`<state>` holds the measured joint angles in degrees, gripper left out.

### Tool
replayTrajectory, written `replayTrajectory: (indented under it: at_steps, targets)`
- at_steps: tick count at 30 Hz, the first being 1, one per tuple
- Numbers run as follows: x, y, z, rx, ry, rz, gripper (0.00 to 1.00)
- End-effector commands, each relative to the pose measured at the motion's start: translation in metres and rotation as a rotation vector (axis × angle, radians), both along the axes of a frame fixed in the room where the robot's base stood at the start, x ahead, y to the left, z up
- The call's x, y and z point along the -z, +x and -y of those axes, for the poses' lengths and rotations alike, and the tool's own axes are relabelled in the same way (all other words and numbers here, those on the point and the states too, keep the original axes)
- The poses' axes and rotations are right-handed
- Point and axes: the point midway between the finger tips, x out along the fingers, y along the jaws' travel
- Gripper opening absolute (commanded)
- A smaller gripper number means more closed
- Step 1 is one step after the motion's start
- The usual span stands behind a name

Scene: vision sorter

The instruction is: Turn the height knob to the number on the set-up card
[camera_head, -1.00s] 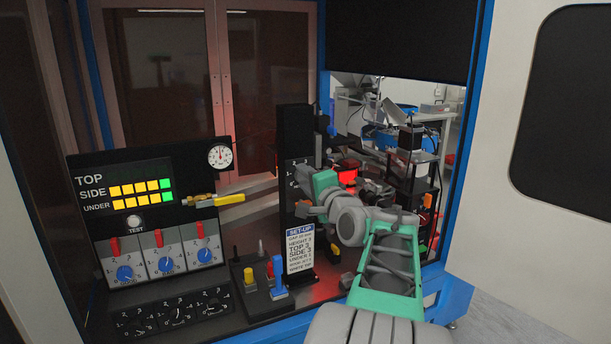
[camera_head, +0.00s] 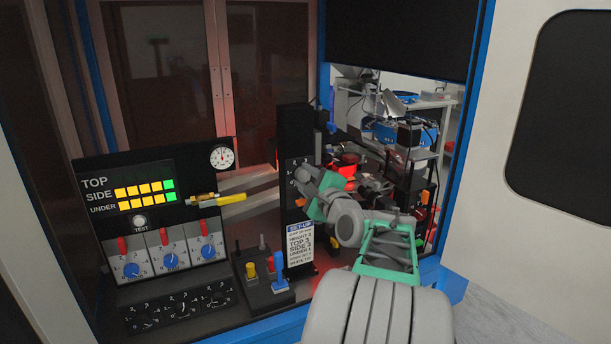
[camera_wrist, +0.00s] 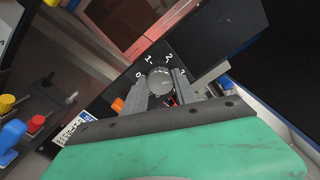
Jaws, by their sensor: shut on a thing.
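The height knob (camera_wrist: 159,79) is a round grey knob on the black column (camera_head: 294,130). In the wrist view it sits between the two fingers of my gripper (camera_wrist: 162,88), which is shut on it. White numbers 0, 1 and 2 show around the knob, with another partly hidden by the right finger. I cannot tell which number the knob points to. In the head view my gripper (camera_head: 303,181) reaches the column from the right and hides the knob. The white set-up card (camera_head: 300,248) is low on the column. It lists height, top, side and under; its height number is too blurred to read surely.
Left of the column stands a control panel (camera_head: 150,165) with red switches, blue knobs and yellow and green lights. A small block (camera_head: 265,296) with yellow, red and blue plungers stands beside the card. Machinery (camera_head: 405,170) crowds the right side, behind my arm.

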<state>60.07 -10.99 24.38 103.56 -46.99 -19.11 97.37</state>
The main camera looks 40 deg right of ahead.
Motion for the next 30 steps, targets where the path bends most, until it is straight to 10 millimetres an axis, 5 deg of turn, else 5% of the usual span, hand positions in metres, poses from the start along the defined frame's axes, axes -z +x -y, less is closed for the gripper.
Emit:
replayTrajectory:
  at_steps: [12,13,20,30]
  targets:
    - [0.0006,0.0,-0.0001,0.0,0.006,0.001,0.0]
    - [0.0006,0.0,-0.0001,0.0,0.006,0.001,0.36]
    - [0.0004,0.0,0.0,0.0,0.006,0.002,0.55]
    - [0.0008,-0.0087,-0.0012,0.003,0.003,0.003,0.55]
